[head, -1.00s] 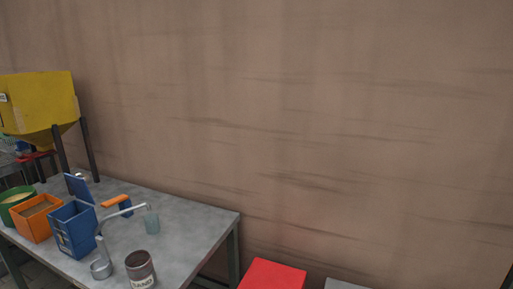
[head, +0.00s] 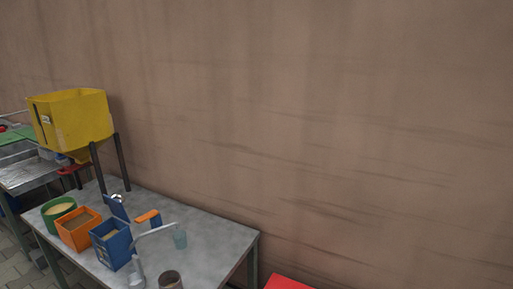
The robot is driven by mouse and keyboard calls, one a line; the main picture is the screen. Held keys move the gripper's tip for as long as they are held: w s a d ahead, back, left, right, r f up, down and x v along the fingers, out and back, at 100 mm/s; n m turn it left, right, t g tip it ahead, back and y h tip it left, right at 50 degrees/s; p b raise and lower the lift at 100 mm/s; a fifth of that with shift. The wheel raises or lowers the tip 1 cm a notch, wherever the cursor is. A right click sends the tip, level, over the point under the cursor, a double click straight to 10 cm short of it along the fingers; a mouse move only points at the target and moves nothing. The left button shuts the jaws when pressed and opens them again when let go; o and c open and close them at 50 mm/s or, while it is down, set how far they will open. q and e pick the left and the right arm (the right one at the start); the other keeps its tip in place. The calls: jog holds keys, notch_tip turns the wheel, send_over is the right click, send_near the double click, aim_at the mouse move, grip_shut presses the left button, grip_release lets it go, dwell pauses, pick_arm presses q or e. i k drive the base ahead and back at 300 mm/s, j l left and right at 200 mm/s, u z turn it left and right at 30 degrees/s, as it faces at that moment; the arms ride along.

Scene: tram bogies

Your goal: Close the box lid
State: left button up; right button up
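A blue open-topped box (head: 114,250) stands on the grey table in the lower left of the head view. A blue upright piece (head: 117,208) shows behind it; I cannot tell whether it is the box's lid or a separate thing. A red flat-topped thing (head: 287,282) is cut off by the bottom edge; I cannot tell whether it is a box. Neither of my grippers is in view.
A yellow hopper (head: 80,118) on dark legs stands behind. A plain brown wall (head: 320,120) fills the right.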

aim_at(116, 206)
jog(key=i+j+u, duration=0.1)
jog(key=u, duration=1.15)
jog(key=i+j, duration=0.05)
